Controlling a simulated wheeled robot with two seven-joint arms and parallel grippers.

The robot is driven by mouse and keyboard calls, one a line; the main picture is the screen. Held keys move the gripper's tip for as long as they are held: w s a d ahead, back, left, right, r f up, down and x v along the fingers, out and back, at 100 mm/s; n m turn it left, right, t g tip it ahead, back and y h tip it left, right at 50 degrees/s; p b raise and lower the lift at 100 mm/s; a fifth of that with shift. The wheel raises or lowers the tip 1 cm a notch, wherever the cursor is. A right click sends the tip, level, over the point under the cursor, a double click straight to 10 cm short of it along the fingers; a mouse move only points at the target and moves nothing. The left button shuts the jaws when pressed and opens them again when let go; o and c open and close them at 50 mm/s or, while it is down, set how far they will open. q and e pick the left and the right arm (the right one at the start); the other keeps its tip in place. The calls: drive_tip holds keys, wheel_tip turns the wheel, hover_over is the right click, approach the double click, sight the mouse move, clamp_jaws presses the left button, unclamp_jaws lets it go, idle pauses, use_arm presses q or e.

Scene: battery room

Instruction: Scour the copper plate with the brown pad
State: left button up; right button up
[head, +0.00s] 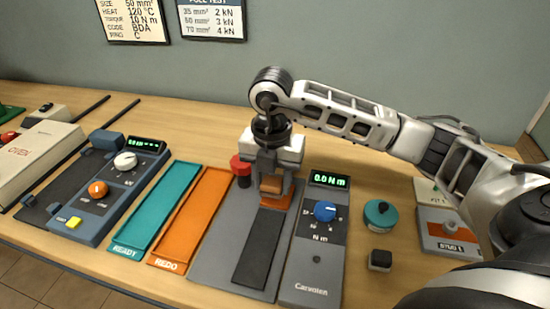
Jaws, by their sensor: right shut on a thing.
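My right gripper (272,184) comes in from the right and points down over the grey board (216,262) at the middle of the bench. It is shut on a brown block (271,186), which looks like the brown pad. Just under the pad is an orange-copper piece (279,203) at the far end of a dark strip (259,250); it looks like the copper plate. The gripper and pad hide part of it, and I cannot tell whether the pad touches it. My left gripper is not in view.
A red knob (241,170) stands close left of the gripper. The teal READY tray (155,215) and orange REDO tray (196,215) lie empty to the left. A meter (314,266), a teal round tin (380,213) and a small black block (380,260) are to the right.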

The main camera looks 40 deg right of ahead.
drive_tip(key=shift+r+p, duration=1.05)
drive_tip(key=shift+r, duration=0.75)
